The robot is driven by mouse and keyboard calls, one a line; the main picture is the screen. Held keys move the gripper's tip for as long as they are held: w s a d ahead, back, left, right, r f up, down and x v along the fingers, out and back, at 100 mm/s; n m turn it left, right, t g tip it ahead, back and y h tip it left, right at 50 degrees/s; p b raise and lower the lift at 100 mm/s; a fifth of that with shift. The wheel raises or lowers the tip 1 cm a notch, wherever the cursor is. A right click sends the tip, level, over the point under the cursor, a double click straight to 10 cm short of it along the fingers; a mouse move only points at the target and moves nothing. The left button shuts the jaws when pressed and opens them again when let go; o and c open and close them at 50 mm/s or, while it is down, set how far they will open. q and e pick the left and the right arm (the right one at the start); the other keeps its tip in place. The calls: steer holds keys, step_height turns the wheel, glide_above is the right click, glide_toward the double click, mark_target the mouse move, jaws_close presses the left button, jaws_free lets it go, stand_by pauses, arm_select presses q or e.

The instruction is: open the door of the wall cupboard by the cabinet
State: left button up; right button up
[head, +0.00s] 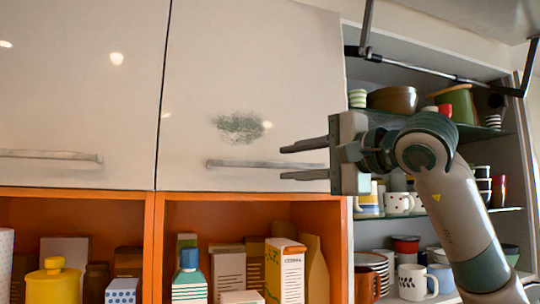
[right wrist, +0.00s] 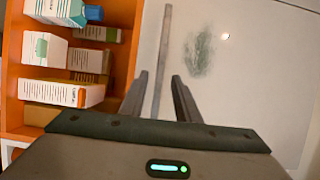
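The wall cupboard has pale doors. The right pale door (head: 255,80) is shut and has a horizontal bar handle (head: 250,163) near its lower edge and a dark scuffed patch above it. My right gripper (head: 283,162) is open at the right end of this handle, one finger above and one below its level. In the right wrist view the handle (right wrist: 164,50) runs away from between the open fingers (right wrist: 158,75), nearer the left finger. Whether the fingers touch it I cannot tell. My left gripper is in neither view.
Orange open shelves (head: 155,240) under the doors hold cartons, bottles and a yellow canister (head: 52,282). At right, an open cabinet with a raised door (head: 480,15) and metal stay (head: 430,72) holds dishes and mugs on glass shelves. Another shut door (head: 80,80) is at left.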

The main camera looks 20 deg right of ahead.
mark_target(272, 165)
steer(key=p+x, duration=0.2)
steer(key=x, duration=0.3)
steer(key=shift+w+a+r, duration=0.1)
steer(key=shift+w, duration=0.1)
steer(key=shift+w+a+p, duration=0.3)
steer(key=shift+w+p, duration=0.2)
steer(key=shift+w, duration=0.15)
jaws_close()
